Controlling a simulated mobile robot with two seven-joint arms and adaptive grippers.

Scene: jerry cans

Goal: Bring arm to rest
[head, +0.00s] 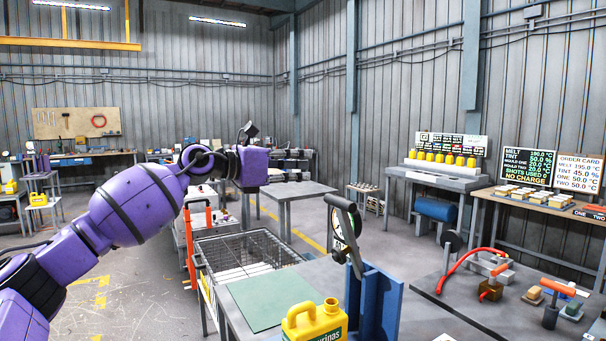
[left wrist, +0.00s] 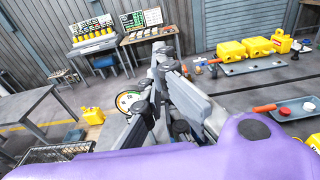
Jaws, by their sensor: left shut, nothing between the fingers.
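My purple left arm reaches in from the left in the head view and is raised over the work area. My left gripper (head: 248,130) shows as a small dark shape at the arm's end, partly hidden by the wrist. In the left wrist view the gripper (left wrist: 176,88) has its fingers shut with nothing held. It is in the air, apart from the benches. My right gripper is not in view. A yellow jerry can (head: 315,323) stands on the near bench, cut off by the frame's lower edge.
A green mat (head: 270,299) and a blue upright bracket (head: 376,303) are on the near bench. A wire basket (head: 247,251) stands left of it. A grey bench with red-handled tools (head: 495,283) is at right. Open floor (head: 130,290) lies at left.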

